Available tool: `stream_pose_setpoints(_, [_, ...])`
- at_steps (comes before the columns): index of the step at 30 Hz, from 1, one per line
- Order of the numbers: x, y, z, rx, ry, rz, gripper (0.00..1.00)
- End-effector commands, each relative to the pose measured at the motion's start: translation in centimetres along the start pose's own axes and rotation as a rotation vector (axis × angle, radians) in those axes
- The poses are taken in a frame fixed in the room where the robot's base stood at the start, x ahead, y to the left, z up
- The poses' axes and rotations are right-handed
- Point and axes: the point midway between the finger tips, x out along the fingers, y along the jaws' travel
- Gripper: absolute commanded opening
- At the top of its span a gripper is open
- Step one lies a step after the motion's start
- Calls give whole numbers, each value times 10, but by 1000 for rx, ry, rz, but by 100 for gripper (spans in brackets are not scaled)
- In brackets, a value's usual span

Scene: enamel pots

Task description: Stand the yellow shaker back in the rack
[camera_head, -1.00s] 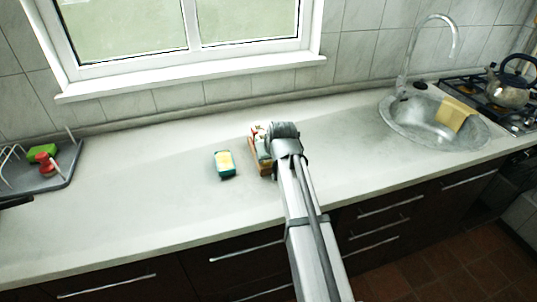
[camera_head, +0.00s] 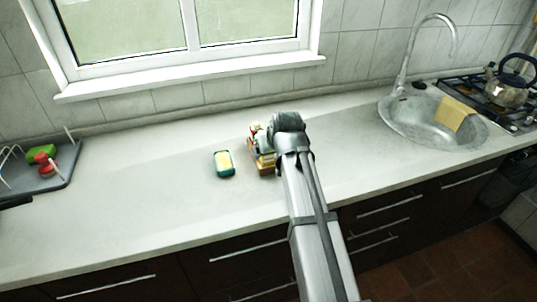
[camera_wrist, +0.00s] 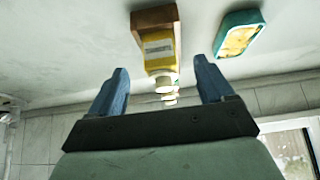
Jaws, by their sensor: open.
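The yellow shaker (camera_wrist: 158,55), with a pale label and a white cap, shows in the wrist view, which looks upside down. Its lower part is hidden behind the wooden wall of the rack (camera_wrist: 153,18), and it looks upright in the rack's near end. In the head view the rack (camera_head: 262,168) is on the counter, partly covered by my arm. My gripper (camera_wrist: 162,66) is open, its two blue fingers apart on either side of the shaker's cap end, with visible gaps. My arm hides the fingers in the head view.
A teal and yellow sponge (camera_head: 223,163) lies left of the rack; it also shows in the wrist view (camera_wrist: 239,36). Other containers stand in the rack behind the shaker. A grey tray (camera_head: 55,175) is at far left, the sink (camera_head: 395,125) at right.

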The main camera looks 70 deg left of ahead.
Motion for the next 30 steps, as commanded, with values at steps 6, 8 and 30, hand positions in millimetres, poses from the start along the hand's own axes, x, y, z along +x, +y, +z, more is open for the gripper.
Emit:
stream_pose_setpoints(6, [-42, 0, 1, 0, 2, 0, 81])
stream_pose_setpoints(8, [-52, 0, 1, 0, 2, 0, 81])
stream_pose_setpoints(30, [-81, 0, 0, 0, 0, 0, 81])
